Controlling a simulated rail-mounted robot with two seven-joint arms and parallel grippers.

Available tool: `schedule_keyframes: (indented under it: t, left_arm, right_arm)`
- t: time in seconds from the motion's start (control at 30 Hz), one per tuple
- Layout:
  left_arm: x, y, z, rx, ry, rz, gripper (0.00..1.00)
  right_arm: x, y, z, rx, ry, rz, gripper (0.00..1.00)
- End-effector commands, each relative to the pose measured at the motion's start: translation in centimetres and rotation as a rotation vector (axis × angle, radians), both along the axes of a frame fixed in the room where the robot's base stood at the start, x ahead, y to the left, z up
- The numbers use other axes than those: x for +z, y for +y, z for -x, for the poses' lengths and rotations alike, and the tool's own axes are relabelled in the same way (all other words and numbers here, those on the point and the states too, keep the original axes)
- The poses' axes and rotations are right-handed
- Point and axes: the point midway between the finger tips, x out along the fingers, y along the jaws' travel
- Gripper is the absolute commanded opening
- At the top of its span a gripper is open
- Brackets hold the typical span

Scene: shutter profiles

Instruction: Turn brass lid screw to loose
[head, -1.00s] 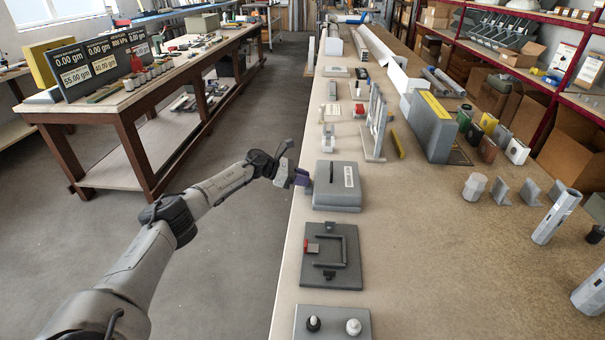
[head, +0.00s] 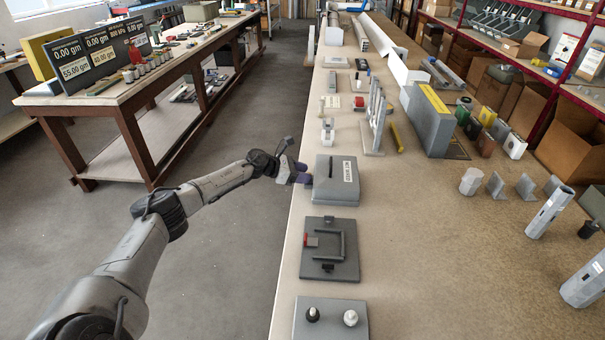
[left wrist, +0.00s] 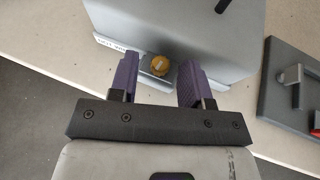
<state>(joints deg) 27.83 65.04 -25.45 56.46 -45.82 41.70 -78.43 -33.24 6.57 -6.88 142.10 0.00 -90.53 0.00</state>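The brass lid screw (left wrist: 160,65) is a knurled yellow knob low on the side of a grey box (left wrist: 205,35); it shows only in the left wrist view. The same box (head: 337,194) stands at the bench's left edge in the head view, with a dark slot and a white label on its sloped top. My left gripper (head: 302,172) is at the box's left side. In the left wrist view its two purple fingers (left wrist: 158,73) are open on either side of the screw, with visible gaps. The screw is hidden in the head view. My right gripper is not in view.
A dark fixture plate (head: 330,262) with a red block lies nearer than the box. A grey plate with two knobs (head: 332,322) is nearer still. Upright frames (head: 375,125) stand behind the box. The bench to its right is mostly clear.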

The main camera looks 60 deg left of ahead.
Motion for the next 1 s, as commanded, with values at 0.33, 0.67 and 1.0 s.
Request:
schedule_keyframes:
  t: [0.33, 0.67, 1.0]
  left_arm:
    - [0.2, 0.2, 0.7, -0.001, 0.002, 0.0, 0.44]
    - [1.8, 1.6, 4.4, -0.001, 0.005, -0.001, 0.44]
    - [3.3, 2.7, 7.5, -0.001, 0.005, 0.0, 0.44]
  right_arm:
    - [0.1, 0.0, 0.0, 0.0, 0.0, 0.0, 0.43]
    - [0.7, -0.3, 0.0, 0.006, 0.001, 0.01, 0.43]
    - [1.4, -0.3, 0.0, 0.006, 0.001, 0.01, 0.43]
